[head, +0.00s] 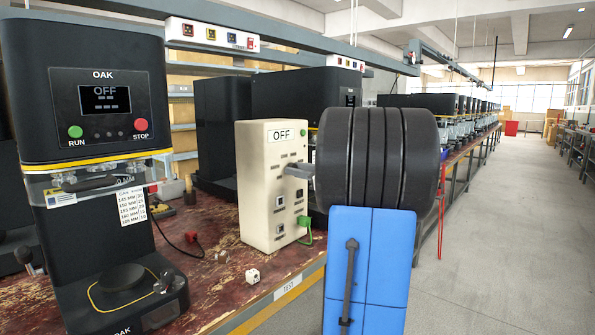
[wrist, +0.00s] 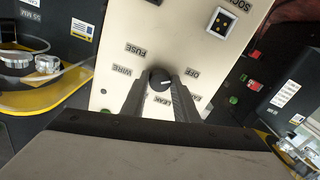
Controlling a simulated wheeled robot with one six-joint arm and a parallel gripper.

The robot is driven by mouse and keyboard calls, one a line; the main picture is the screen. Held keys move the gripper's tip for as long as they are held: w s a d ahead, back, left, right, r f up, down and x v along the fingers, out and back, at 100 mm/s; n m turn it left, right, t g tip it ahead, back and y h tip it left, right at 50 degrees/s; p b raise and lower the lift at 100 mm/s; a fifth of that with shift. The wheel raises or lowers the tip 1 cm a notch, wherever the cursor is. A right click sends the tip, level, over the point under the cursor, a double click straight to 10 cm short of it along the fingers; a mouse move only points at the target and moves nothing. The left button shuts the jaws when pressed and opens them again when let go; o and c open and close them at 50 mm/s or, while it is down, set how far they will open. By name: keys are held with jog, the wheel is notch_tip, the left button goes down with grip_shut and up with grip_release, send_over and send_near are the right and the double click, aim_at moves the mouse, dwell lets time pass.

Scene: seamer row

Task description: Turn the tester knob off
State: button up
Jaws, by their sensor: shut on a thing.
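The tester (head: 263,205) is an upright cream box on the bench, and the panel at its top reads OFF. Its knob (wrist: 160,79) is round and black with a short white mark, which appears to point toward the right, the side of the OFF label (wrist: 192,73). WIRE, FUSE and LEAK labels also surround it. My gripper (wrist: 160,88) is shut on the knob, one grey finger on each side. In the head view my gripper (head: 299,171) reaches the tester's front from the right, and the knob is hidden there.
A black OAK seamer (head: 92,130) with RUN and STOP buttons stands left of the tester. A small white block (head: 252,275) and a red plug (head: 192,238) lie on the worn bench (head: 215,290). A green plug (head: 305,226) is at the tester's side. The aisle at right is clear.

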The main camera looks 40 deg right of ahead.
jog(key=shift+f, duration=0.1)
dwell(0.5)
jog(key=o, duration=1.1)
jog(key=shift+c, duration=0.2)
jog(key=shift+s, duration=0.1)
jog(key=s+d, duration=0.1)
jog(key=s, duration=1.6)
jog(key=shift+d, duration=0.2)
jog(key=shift+s, duration=0.1)
